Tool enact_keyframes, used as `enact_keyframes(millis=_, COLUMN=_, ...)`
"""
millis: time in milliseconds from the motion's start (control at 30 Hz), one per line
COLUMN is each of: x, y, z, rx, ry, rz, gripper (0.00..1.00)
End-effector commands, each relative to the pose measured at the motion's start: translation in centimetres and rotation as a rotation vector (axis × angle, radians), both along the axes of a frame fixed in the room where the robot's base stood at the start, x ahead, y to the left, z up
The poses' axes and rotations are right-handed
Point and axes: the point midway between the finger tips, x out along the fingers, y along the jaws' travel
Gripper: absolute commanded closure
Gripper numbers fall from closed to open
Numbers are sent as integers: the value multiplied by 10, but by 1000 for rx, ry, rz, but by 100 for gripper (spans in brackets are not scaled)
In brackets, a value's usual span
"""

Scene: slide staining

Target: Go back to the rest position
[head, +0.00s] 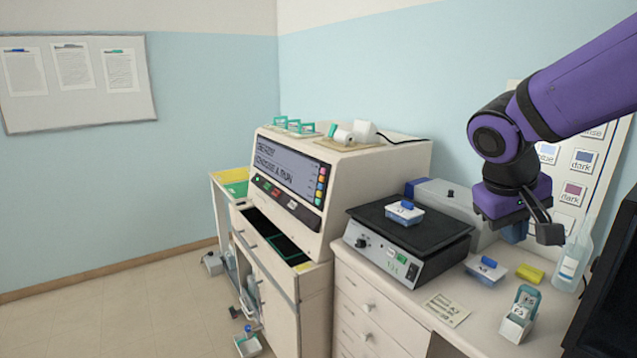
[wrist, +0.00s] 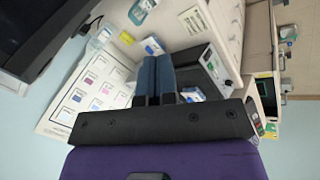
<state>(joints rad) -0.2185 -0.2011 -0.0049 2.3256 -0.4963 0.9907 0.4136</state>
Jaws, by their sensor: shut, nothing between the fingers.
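My gripper (head: 546,236) is at the end of my purple arm, at the right of the head view. It is raised above the white bench, in front of the wall chart and to the right of the black-topped device. In the wrist view its two dark blue fingers (wrist: 156,78) are together with nothing between them. Part of the gripper is turned away in the head view.
A black-topped device (head: 415,238) carries a white box with a blue lid (head: 405,212). Another such box (head: 486,270), a yellow block (head: 530,273), a clear bottle (head: 573,258) and a small open box (head: 521,312) stand on the bench. A dark monitor (head: 610,290) is at right. A staining machine (head: 300,195) stands left.

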Motion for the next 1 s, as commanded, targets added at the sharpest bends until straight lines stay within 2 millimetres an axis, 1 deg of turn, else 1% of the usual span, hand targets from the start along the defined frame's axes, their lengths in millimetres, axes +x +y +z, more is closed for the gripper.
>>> enact_keyframes(millis=33, x=-13, y=-4, z=8, rx=35, ry=-20, rz=-9, gripper=100)
enact_keyframes(millis=200, x=-53, y=-9, z=24, rx=149, ry=-80, rz=-17, gripper=100)
enact_keyframes(millis=400, x=-97, y=-9, z=37, rx=272, ry=-172, rz=-10, gripper=100)
enact_keyframes(millis=500, x=-116, y=-7, z=41, rx=322, ry=-219, rz=-2, gripper=100)
enact_keyframes(millis=600, x=-130, y=-4, z=43, rx=359, ry=-258, rz=6, gripper=100)
enact_keyframes(millis=700, x=-138, y=-2, z=45, rx=383, ry=-287, rz=15, gripper=100)
enact_keyframes(millis=833, x=-143, y=-1, z=45, rx=397, ry=-303, rz=19, gripper=100)
enact_keyframes(millis=1000, x=-144, y=-1, z=45, rx=399, ry=-303, rz=20, gripper=100)
